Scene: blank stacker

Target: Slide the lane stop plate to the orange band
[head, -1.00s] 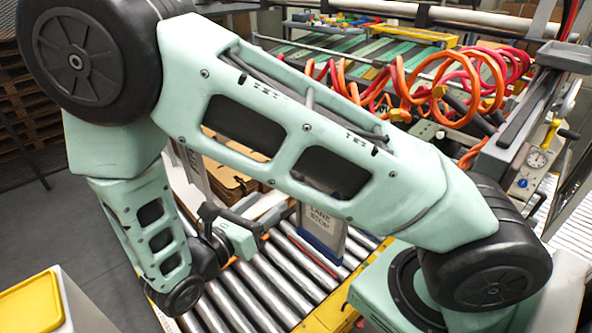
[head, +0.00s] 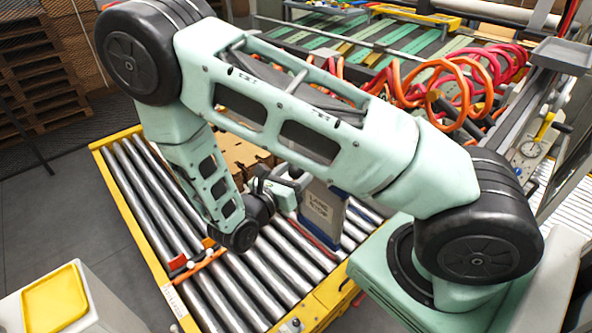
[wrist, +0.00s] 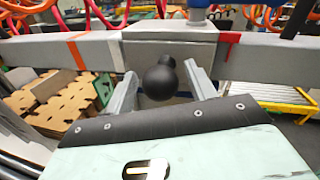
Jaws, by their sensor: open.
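The lane stop plate (head: 322,211) stands upright over the rollers in the head view, with a white "LANE STOP" label and blue edges. In the wrist view a grey block (wrist: 152,36) on a grey rail carries a black round knob (wrist: 159,78). My gripper (wrist: 163,88) is open, one finger on each side of the knob, with visible gaps. It also shows in the head view (head: 282,187), just left of the plate. The orange band (wrist: 76,54) crosses the rail left of the block. In the head view my arm hides most of the rail.
A red band (wrist: 231,44) marks the rail right of the block. Cut cardboard (wrist: 60,104) lies left below the rail. Rollers (head: 150,195) run in a yellow frame. An orange bar (head: 196,262) lies across them. Coiled hoses (head: 445,85) hang behind my arm.

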